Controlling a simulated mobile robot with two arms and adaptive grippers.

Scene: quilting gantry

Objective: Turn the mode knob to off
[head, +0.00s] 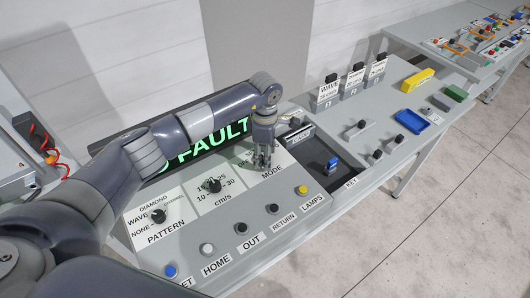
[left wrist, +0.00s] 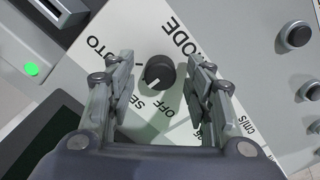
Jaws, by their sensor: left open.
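The mode knob (left wrist: 159,73) is a round black knob on a white plate (left wrist: 180,35) printed MODE, with partly covered words around it, among them OFF. A pale mark on the knob points to its lower left in the left wrist view. My left gripper (left wrist: 160,95) is open, with one finger on each side of the knob and a gap on both sides. In the head view the left gripper (head: 262,160) points down over the MODE plate and hides most of the knob. My right gripper is not in view.
The speed knob (head: 214,185) and pattern knob (head: 158,215) stand left of the gripper. Several push buttons, including a yellow one (head: 301,189), line the front of the panel. A green FAULT display (head: 222,138) is behind the arm. A blue-topped key (head: 333,162) stands to the right.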

